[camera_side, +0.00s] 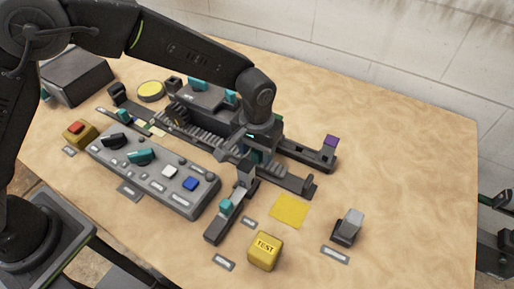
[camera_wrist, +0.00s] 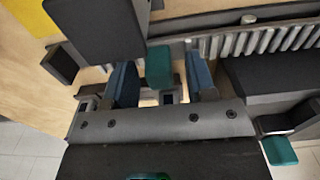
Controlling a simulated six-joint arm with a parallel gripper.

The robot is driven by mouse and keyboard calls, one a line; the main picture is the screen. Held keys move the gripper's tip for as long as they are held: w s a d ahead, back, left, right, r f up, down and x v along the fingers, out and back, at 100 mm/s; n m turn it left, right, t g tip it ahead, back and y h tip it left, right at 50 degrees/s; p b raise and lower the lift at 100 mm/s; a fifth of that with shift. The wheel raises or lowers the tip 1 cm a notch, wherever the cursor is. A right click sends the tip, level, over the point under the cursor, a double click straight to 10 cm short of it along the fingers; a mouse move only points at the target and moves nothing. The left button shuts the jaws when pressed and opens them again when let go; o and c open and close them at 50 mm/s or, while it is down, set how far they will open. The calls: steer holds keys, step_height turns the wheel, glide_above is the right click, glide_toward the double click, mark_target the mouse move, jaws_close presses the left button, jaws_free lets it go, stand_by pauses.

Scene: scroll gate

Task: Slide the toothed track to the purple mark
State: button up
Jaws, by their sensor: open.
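The toothed track (camera_side: 200,133) is a long grey rack lying diagonally across the dark mechanism in the side view. Its teeth show along the upper right of the wrist view (camera_wrist: 262,42). The purple mark (camera_side: 330,141) is a small block on a dark post at the rail's right end; I do not see it in the wrist view. My gripper (camera_side: 250,153) is down by the track's right part. In the wrist view my gripper (camera_wrist: 162,85) has its two blue-padded fingers apart, with a teal block (camera_wrist: 158,68) seen between them. Contact cannot be told.
A grey control panel (camera_side: 150,168) with buttons lies in front of the track. A teal-topped slider (camera_side: 226,207), a yellow TEST cube (camera_side: 265,250), a yellow square (camera_side: 289,210) and a grey switch (camera_side: 348,226) are nearby. The table's right side is clear.

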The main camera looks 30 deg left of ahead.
steer(key=shift+c, duration=0.3)
jaws_close()
steer(key=a, duration=0.4)
steer(key=shift+a, duration=0.25)
steer(key=shift+o, duration=0.3)
jaws_free()
step_height(320, 180, up, 14)
stand_by(0.4)
